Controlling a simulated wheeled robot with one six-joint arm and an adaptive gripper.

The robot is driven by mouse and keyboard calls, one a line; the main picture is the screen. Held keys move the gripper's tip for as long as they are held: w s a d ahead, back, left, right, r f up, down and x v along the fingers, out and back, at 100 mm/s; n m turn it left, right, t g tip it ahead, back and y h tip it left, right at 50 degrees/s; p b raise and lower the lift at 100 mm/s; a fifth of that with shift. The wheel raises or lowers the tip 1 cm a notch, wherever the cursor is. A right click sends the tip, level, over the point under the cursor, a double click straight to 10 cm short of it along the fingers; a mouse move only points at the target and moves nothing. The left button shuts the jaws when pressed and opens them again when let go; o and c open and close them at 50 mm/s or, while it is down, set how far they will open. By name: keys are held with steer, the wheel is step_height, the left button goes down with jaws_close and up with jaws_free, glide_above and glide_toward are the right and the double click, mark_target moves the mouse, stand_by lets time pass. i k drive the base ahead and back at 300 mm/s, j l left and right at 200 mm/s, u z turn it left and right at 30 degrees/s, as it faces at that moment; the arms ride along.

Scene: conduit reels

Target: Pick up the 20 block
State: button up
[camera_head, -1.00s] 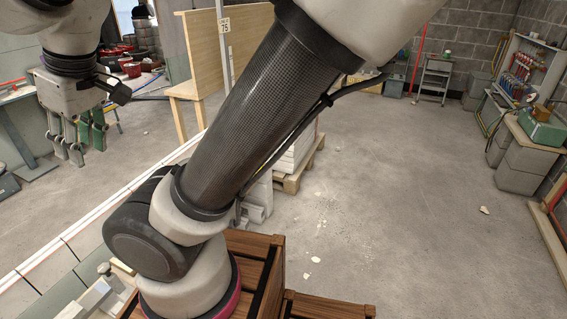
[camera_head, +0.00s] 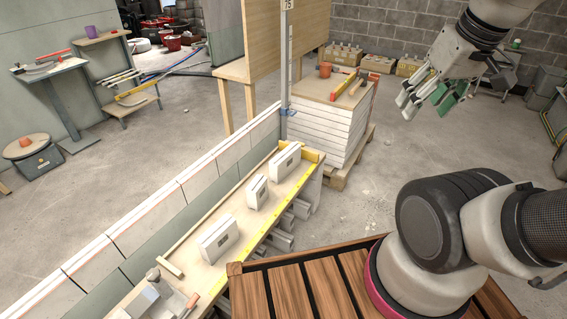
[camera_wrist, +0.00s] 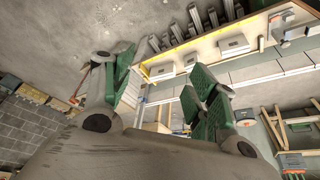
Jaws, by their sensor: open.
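Three white box-like blocks stand apart in a row on a wooden bench (camera_head: 207,278): a near one (camera_head: 219,239), a middle one (camera_head: 257,192) and a far one (camera_head: 287,158). Their markings are too small to read, so I cannot tell which is the 20 block. My gripper (camera_head: 424,99) is open and empty, raised in the air right of the bench, well apart from the blocks. In the wrist view its green-padded fingers (camera_wrist: 163,76) are spread, and white blocks (camera_wrist: 232,43) show beyond them on the bench.
A pallet stack of white slabs (camera_head: 325,128) with an orange pot (camera_head: 325,70) on top stands beyond the bench's far end. A metal tool (camera_head: 158,297) sits on the bench's near end. The floor at right is open.

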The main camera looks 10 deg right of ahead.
mark_target(287, 161)
steer(key=i+l+u, duration=0.1)
steer(key=u, duration=0.25)
steer(key=i+l+u, duration=0.1)
steer(key=l+u, duration=0.25)
steer(key=i+l+u, duration=0.1)
steer(key=u, duration=0.25)
steer(key=i+l+u, duration=0.25)
steer(key=l, duration=0.8)
steer(key=l+u, duration=0.25)
steer(key=l, duration=1.9)
